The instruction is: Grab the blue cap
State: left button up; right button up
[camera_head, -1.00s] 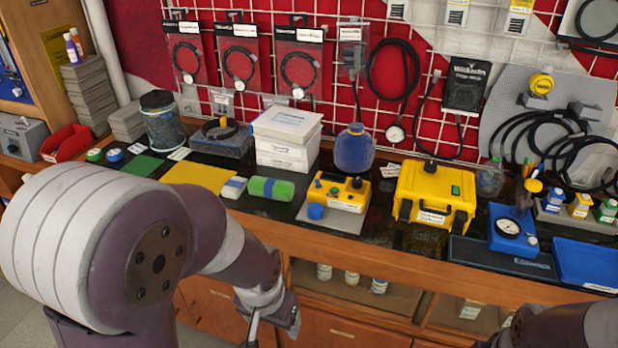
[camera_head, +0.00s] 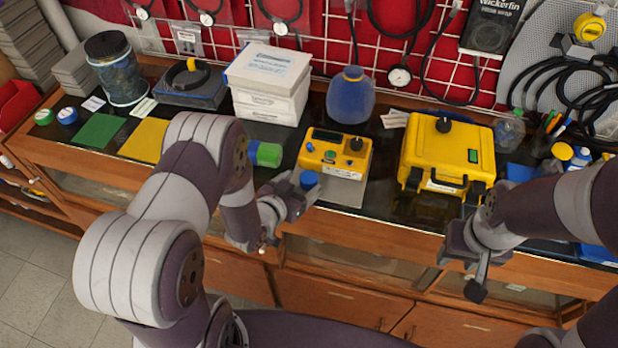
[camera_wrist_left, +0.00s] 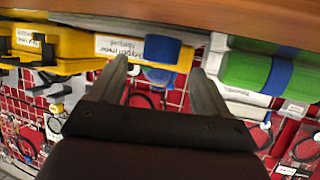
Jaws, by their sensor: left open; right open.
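The blue cap (camera_head: 308,180) sits on the front of the bench, by the yellow tester (camera_head: 335,152). It also shows in the left wrist view (camera_wrist_left: 163,49), between the two spread fingers and beyond them. My left gripper (camera_head: 299,200) is open and empty, just in front of the cap at the bench's front edge; I see no contact. My left gripper also shows in the left wrist view (camera_wrist_left: 163,80). My right gripper (camera_head: 468,272) is open and empty, in front of the bench below the yellow case (camera_head: 450,155).
A blue round jar (camera_head: 350,98) and white boxes (camera_head: 268,80) are behind. Green and blue lids (camera_head: 67,116) lie at the far left. The wooden bench edge (camera_head: 345,217) runs below.

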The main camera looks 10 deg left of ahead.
aim_at(308, 178)
pick_arm(q)
jog(key=x, duration=0.4)
jog(key=shift+w+d+f, duration=0.1)
jog(key=shift+w+f, duration=0.05)
jog(key=shift+w, duration=0.1)
jog(key=c, duration=1.1)
